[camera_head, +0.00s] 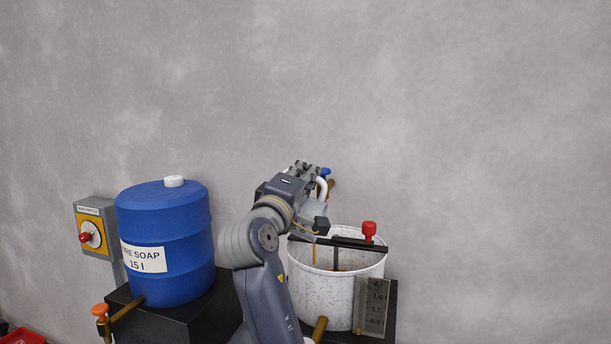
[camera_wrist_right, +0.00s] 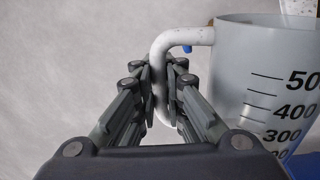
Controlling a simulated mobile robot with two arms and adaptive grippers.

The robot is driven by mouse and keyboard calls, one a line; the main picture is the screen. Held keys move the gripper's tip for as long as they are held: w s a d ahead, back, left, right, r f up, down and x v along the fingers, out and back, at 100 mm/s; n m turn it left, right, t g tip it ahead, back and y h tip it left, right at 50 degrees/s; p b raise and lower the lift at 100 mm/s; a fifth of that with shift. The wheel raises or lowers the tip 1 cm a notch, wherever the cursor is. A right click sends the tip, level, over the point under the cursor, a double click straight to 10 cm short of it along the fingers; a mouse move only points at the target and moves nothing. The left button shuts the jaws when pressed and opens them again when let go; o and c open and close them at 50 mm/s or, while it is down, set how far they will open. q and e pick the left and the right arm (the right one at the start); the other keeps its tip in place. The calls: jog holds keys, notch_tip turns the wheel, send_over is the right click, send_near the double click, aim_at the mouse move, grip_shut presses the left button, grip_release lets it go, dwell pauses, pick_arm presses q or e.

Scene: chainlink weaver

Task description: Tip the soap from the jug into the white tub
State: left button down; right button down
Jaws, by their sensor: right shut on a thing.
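The white speckled tub (camera_head: 315,300) stands below and to the right of my right gripper (camera_head: 311,179) in the head view. In the right wrist view, the jug (camera_wrist_right: 235,75) is pale with black volume marks, and its white handle (camera_wrist_right: 159,62) lies between the fingers of my right gripper (camera_wrist_right: 160,85). That gripper is shut on the handle. In the head view the jug's body is mostly hidden by the gripper, so its tilt and any soap in it cannot be told. My left gripper is not in view.
A dark bar with a red knob (camera_head: 369,230) crosses the tub's top. A graduated gauge (camera_head: 374,306) stands at its front. A blue soap drum (camera_head: 165,240) sits on a black stand at the left, beside a switch box (camera_head: 93,232). The wall is bare above.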

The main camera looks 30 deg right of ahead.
dwell(0.4)
jog(key=shift+f+b, duration=0.15)
jog(key=shift+b, duration=0.8)
jog(key=shift+w+a+n+p, duration=0.35)
jog(key=shift+w+n, duration=0.15)
jog(key=shift+n, duration=0.1)
jog(key=w+a+f+n+p, duration=0.1)
jog(key=n, duration=0.1)
jog(key=w+a+n+t+y+p, duration=0.1)
jog(key=w+a+n, duration=0.1)
jog(key=n, duration=0.1)
jog(key=w+a+f+n+p, duration=0.1)
jog(key=w+n, duration=0.1)
jog(key=shift+w+a+f+n+t+y, duration=0.2)
jog(key=shift+a+f+n+t+y, duration=0.1)
jog(key=shift+a+f+t+y, duration=0.1)
jog(key=w+n+y+p, duration=0.1)
jog(key=n+p, duration=0.2)
jog(key=n, duration=0.1)
jog(key=w+a+f+n+y+p, duration=0.1)
jog(key=n+p, duration=0.2)
jog(key=n, duration=0.2)
jog(key=w+a+n+y+p, duration=0.1)
jog(key=n+p, duration=0.2)
jog(key=n, duration=0.1)
jog(key=shift+a+f+n+p, duration=0.2)
jog(key=shift+a+n+p, duration=0.05)
jog(key=shift+n+p, duration=0.15)
